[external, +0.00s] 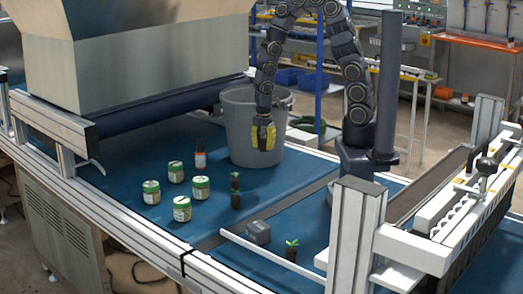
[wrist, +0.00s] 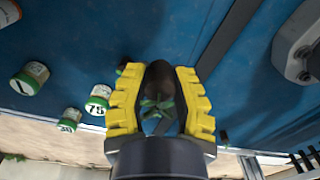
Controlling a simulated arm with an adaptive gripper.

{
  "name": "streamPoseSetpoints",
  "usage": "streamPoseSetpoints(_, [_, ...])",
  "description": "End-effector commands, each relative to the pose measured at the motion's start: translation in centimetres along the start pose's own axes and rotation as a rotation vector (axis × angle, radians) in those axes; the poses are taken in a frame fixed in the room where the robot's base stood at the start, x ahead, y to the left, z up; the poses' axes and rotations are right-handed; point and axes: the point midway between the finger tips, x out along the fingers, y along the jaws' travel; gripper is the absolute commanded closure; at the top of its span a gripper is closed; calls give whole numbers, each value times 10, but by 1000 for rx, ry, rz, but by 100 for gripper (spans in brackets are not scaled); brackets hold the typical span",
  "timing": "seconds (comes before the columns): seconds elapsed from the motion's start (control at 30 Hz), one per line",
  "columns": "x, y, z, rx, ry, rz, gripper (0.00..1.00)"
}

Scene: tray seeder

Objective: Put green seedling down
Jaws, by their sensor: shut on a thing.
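My gripper (external: 263,135) has yellow fingers and hangs above the blue belt, in front of the grey bin. In the wrist view my gripper (wrist: 158,100) is shut on a green seedling (wrist: 158,78), a dark plug with small green leaves. The fingers hide most of it in the external view. Two other seedlings stand close together on the belt, one farther back (external: 235,182) and one nearer (external: 235,201). A third seedling (external: 291,251) with bright leaves stands at the front right.
Several white jars with green lids (external: 182,208) stand on the blue belt (external: 130,190), left of the seedlings. The grey bin (external: 240,152) is behind my gripper. A small grey box (external: 258,232) sits beside the white rail (external: 270,251).

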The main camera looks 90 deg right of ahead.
Motion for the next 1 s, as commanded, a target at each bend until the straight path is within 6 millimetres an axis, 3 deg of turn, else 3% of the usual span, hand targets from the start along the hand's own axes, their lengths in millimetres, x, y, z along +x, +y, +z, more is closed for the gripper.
streamPoseSetpoints(0.3, [-48, 1, -1, 0, 3, 5, 98])
streamPoseSetpoints(0.57, [-73, 1, -1, -2, 4, 4, 98])
streamPoseSetpoints(1.0, [-156, 1, -2, -3, 7, 6, 99])
